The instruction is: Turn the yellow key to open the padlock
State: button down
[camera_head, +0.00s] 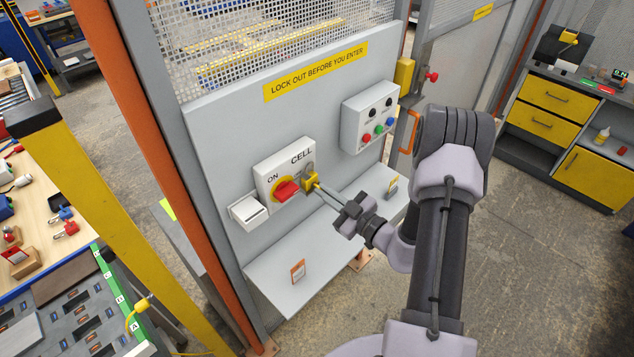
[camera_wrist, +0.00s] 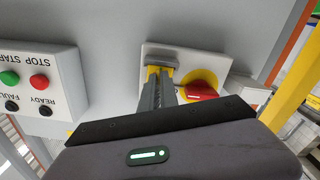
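The yellow padlock (camera_head: 311,178) hangs at the right side of the switch plate marked CELL, beside the red handle (camera_head: 287,191). In the wrist view the padlock (camera_wrist: 152,73) shows yellow around my fingertips, with a grey part above it. My gripper (camera_head: 317,187) reaches in from the right, its fingertips at the padlock's front. In the wrist view my gripper (camera_wrist: 162,80) has its two fingers close together, pointing at the padlock. The yellow key cannot be made out apart from the padlock. The fingertips hide that spot, so a grip on the key cannot be seen.
A white box (camera_head: 248,212) sits left of the switch plate. A button box (camera_head: 370,117) is up to the right. A grey shelf (camera_head: 320,255) juts out below and holds a small orange-framed card (camera_head: 298,271). A yellow post (camera_head: 110,220) stands at left.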

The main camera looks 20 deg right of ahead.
jog(key=shift+m+p, duration=0.6)
jog(key=shift+m, duration=0.1)
jog(key=shift+r+p, duration=0.1)
jog(key=shift+p, duration=0.2)
jog(key=shift+m+p, duration=1.05)
jog(key=shift+m, duration=0.15)
jog(key=c, duration=1.5)
grip_release()
jog(key=shift+c, duration=0.2)
